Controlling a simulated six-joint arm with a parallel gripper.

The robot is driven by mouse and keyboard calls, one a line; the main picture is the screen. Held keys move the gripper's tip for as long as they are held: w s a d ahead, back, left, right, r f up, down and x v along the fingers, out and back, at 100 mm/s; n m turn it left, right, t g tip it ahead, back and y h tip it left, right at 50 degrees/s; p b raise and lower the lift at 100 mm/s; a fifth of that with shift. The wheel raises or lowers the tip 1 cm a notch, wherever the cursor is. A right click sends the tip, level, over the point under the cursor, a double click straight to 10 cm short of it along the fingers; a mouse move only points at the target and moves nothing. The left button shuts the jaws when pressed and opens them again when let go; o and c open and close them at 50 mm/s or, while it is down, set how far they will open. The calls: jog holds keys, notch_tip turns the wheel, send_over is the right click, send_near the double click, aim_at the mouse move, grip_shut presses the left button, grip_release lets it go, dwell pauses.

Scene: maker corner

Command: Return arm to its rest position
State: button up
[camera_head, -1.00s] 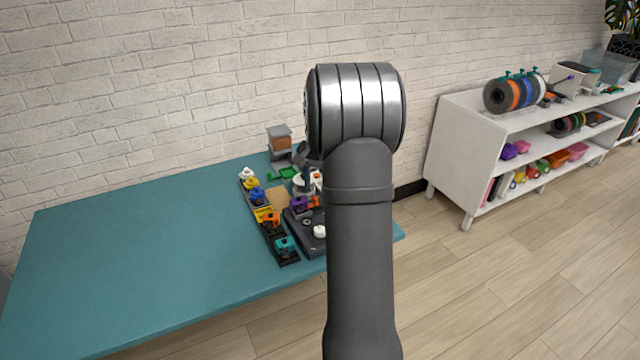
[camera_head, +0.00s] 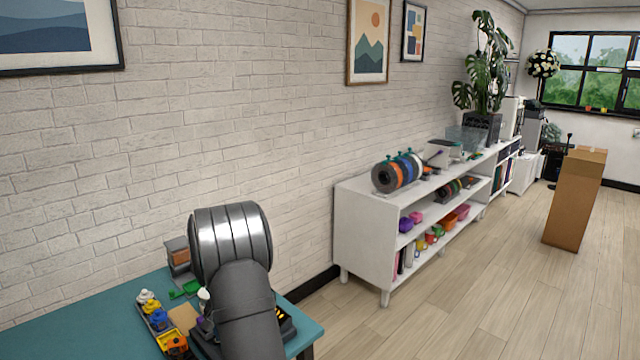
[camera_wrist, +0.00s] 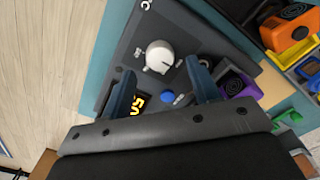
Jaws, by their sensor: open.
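The knob appears between the fingertips; the height gap is hard to judge. In the head view my arm's grey links hide the gripper and most of the box.
The teal table (camera_head: 62,325) fills the lower left. A row of small coloured parts (camera_head: 160,320) stands left of my arm. A grey and brown stacked object (camera_head: 179,256) is near the wall. A white shelf (camera_head: 362,225) stands right, with clear floor before it.

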jog(key=shift+f, duration=1.75)
